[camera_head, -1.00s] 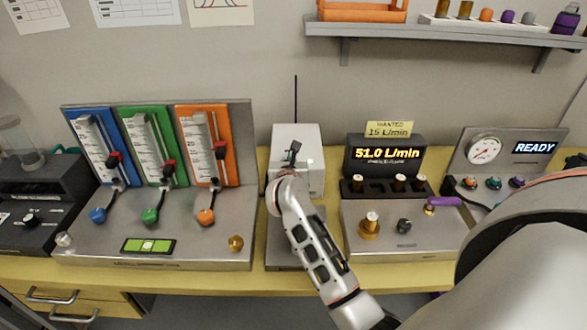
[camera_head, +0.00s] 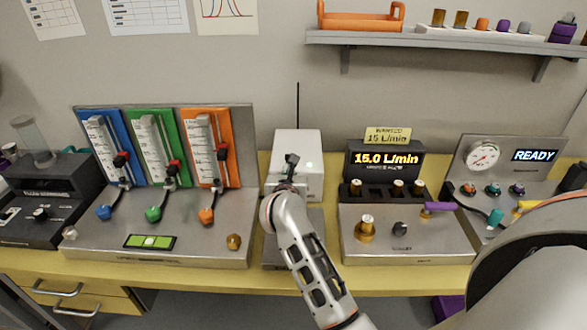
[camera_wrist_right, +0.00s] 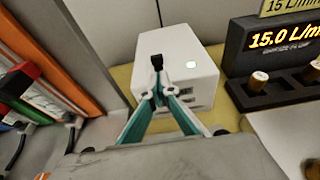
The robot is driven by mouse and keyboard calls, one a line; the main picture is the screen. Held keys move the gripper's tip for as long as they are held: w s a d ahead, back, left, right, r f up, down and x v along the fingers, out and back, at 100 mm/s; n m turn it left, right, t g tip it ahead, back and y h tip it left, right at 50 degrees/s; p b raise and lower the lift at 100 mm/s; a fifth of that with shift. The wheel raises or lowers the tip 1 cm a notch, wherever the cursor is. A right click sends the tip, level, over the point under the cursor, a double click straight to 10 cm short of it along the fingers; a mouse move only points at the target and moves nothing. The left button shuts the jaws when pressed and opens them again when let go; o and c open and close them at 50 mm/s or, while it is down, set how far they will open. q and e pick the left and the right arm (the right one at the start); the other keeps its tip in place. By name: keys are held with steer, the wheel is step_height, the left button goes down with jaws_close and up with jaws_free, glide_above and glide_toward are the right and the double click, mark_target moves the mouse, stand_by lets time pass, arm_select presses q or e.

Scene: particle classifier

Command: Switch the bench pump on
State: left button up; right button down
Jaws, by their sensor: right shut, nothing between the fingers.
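A white box (camera_head: 297,143), which I take for the bench pump, stands at the back middle of the bench; the name is not readable. A black lever-like piece (camera_wrist_right: 157,62) shows just beyond the tips. I cannot tell whether the tips touch it. In the head view my right gripper (camera_head: 290,168) and wrist partly hide the box. My left gripper is out of view.
A panel with blue, green and orange gauges (camera_head: 150,145) stands left, close to my right arm. At right, a dark display (camera_head: 384,160) reads 15.0 L/min above a console with knobs (camera_head: 390,226). A READY panel (camera_head: 510,155) stands farther right. A shelf (camera_head: 430,40) hangs above.

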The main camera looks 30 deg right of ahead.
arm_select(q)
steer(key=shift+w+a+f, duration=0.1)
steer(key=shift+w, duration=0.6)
arm_select(e)
steer(key=v, duration=0.7)
steer(key=shift+a, duration=0.3)
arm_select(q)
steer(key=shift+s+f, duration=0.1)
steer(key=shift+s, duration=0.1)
arm_select(e)
steer(key=shift+s+r, duration=0.1)
